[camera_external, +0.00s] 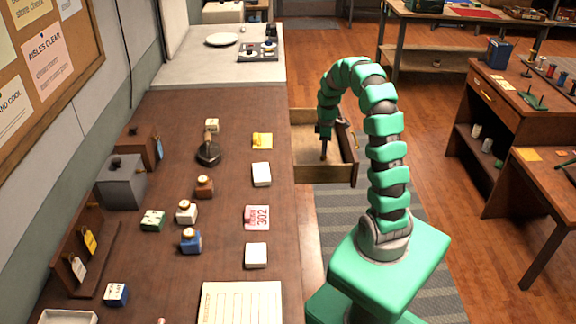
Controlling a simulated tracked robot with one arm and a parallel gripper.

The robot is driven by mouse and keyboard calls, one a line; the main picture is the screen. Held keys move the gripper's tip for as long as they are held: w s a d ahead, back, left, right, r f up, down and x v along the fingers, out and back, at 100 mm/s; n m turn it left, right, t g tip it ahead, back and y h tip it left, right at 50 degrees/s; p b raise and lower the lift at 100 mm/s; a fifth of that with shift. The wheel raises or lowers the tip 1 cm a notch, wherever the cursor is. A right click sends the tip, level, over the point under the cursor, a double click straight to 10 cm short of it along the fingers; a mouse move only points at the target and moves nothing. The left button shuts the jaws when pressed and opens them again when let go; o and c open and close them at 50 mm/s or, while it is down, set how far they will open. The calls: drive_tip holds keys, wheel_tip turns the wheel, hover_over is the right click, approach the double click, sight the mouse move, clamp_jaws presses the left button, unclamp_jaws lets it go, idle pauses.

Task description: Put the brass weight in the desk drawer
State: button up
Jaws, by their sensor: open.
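The desk drawer (308,167) is pulled out from the right side of the long brown desk (225,105). Its bare wooden floor shows. My gripper (324,153) points down over the drawer, with its dark fingers inside the drawer's outline. It is open; the fingers are small in this view and their height above the floor is hard to tell. I cannot make out the brass weight for sure, in the drawer or on the desk. My arm and gripper cover part of the drawer's right side and far wall.
On the desk stand a dark stamp-like tool (208,150), a blue bottle (190,240), a brown bottle (204,187), white and red-marked cards (257,217) and a grey box (122,182). A wooden cabinet (485,105) stands right. Wooden floor lies between.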

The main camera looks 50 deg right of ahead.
wheel_tip(320, 180, up, 8)
drive_tip(key=p, duration=0.1)
drive_tip(key=shift+f, duration=0.15)
drive_tip(key=w+a+r+m+t+h, duration=0.1)
drive_tip(key=w+a+r+t, duration=0.25)
drive_tip(key=r, duration=0.45)
drive_tip(key=w+a+r+m+t, duration=0.15)
drive_tip(key=a+r, duration=0.25)
drive_tip(key=r, duration=0.5)
drive_tip(key=w+a+r+m+t+h, duration=0.1)
drive_tip(key=w+a+r+t, duration=0.25)
drive_tip(key=r, duration=0.45)
drive_tip(key=s+a+r+m+t, duration=0.1)
drive_tip(key=a+r, duration=0.3)
drive_tip(key=r, duration=0.4)
drive_tip(key=s+a+r+m+t+y, duration=0.1)
drive_tip(key=s+a+r+t, duration=0.2)
drive_tip(key=r, duration=0.6)
drive_tip(key=s+a+r+m+t+y, duration=0.1)
drive_tip(key=s+a+r+t, duration=0.2)
drive_tip(key=a+r, duration=0.3)
wheel_tip(320, 180, up, 3)
drive_tip(key=shift+s+r+m, duration=0.1)
drive_tip(key=shift+s+m, duration=0.25)
